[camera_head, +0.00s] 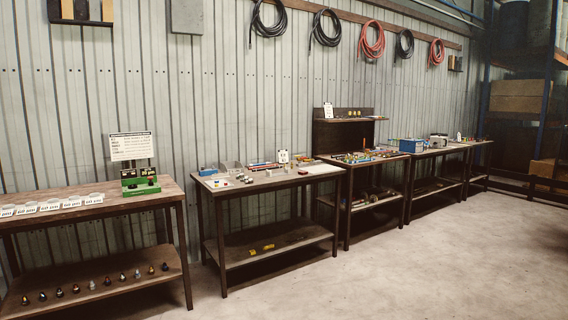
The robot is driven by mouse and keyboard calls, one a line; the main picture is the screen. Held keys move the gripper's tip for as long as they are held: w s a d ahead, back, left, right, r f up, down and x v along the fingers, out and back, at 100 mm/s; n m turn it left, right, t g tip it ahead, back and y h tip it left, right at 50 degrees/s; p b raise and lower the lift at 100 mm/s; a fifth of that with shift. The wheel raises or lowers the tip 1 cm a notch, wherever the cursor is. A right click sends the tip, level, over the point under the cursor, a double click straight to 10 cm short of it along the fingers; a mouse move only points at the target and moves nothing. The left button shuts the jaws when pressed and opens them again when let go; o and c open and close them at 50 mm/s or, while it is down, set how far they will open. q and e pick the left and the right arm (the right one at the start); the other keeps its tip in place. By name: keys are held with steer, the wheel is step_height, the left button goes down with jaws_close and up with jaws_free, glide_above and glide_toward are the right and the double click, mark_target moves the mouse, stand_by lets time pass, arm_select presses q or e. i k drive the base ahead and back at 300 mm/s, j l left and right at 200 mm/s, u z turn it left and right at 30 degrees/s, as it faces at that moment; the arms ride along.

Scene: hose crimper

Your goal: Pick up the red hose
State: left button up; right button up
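Two coiled red hoses hang on a wooden rail on the back wall. The nearer red hose (381,44) hangs between two black coils. A farther, smaller red hose (441,56) hangs to the right. Small red items also lie on the benches, but they are too small to tell whether any is a hose. Neither of my grippers is in view.
Several benches line the wall: a left bench (130,194) with a green device (140,188), a middle bench (285,178) and more beyond. Black hoses (267,27) hang on the rail (345,15). Blue shelving (546,90) stands far right. The floor (410,275) in front is clear.

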mark_target(250, 168)
steer(key=i+u, duration=0.15)
steer(key=i, duration=1.75)
steer(key=i+j, duration=0.1)
steer(key=i, duration=1.65)
steer(key=i+z, duration=0.1)
steer(key=i, duration=1.65)
